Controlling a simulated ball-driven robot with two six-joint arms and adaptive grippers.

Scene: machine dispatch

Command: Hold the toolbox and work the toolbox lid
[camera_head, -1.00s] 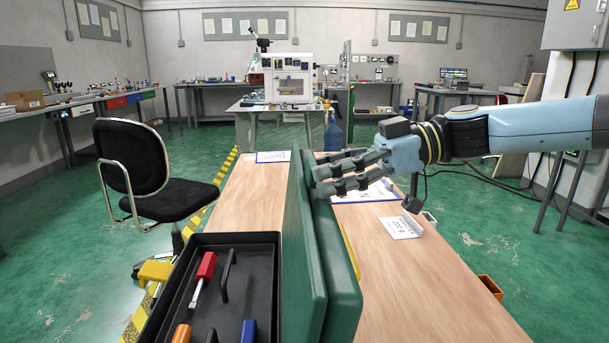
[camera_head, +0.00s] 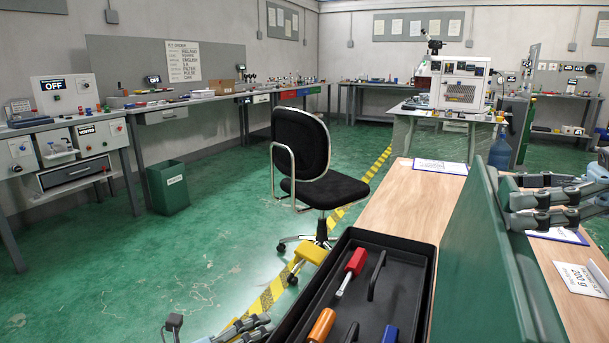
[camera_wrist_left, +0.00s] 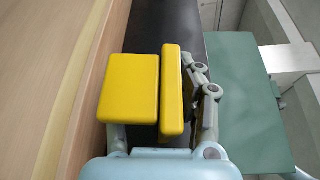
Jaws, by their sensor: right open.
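The toolbox (camera_head: 305,302) stands on the wooden table, its black tray (camera_head: 400,290) holding tools. Its green lid (camera_head: 475,260) stands up on the tray's right side. My right gripper (camera_head: 545,203) is open, with its fingers spread at the lid's right face; contact is unclear. My left gripper (camera_head: 245,330) is at the bottom edge of the head view, left of the toolbox and partly cut off.
The tray holds a red-handled screwdriver (camera_head: 355,262), an orange handle (camera_head: 321,325) and a blue one (camera_head: 390,334). A yellow piece (camera_head: 311,252) sits at the tray's left. A black chair (camera_head: 305,165) stands behind. A white card (camera_head: 580,278) lies right of the lid.

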